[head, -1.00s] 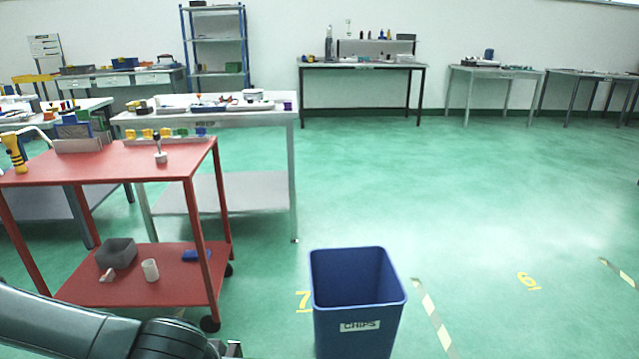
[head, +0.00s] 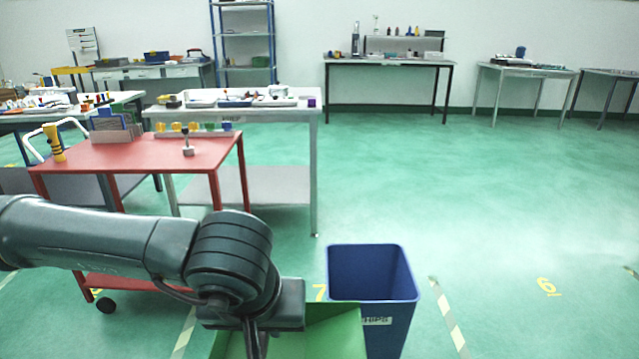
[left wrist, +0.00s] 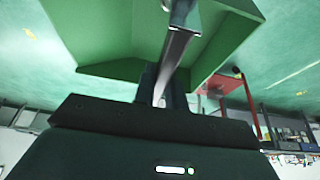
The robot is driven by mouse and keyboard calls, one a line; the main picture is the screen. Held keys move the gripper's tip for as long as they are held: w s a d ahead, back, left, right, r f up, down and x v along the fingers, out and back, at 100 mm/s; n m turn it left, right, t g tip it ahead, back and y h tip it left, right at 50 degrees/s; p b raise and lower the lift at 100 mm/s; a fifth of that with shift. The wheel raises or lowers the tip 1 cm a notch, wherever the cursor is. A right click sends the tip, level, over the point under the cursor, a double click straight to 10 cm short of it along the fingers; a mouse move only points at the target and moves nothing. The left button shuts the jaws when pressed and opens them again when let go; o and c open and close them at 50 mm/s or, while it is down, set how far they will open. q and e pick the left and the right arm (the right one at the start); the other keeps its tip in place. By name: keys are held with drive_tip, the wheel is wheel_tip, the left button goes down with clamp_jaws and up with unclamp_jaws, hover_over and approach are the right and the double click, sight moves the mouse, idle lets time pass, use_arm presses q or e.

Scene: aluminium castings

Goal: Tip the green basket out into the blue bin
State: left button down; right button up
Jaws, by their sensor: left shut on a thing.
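The green basket (head: 318,336) is at the bottom of the head view, partly cut off by the frame edge and partly behind my left arm. My left gripper (head: 257,338) is shut on it, and the left wrist view shows the jaws (left wrist: 178,45) against the green basket (left wrist: 115,40). What is inside the basket is hidden. The blue bin (head: 372,273), with a white label on its front, stands upright on the floor. The basket is just left of the bin and overlaps its front left side in the picture; I cannot tell whether they touch. My right gripper is not in view.
A red cart (head: 135,158) with small items on top stands at left, behind my left arm. A white workbench (head: 300,112) is behind it. Benches and a blue shelf line the far wall. The green floor (head: 480,220) right of the bin is clear.

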sight(234, 358)
use_arm(q)
drive_tip(key=shift+r, duration=0.3)
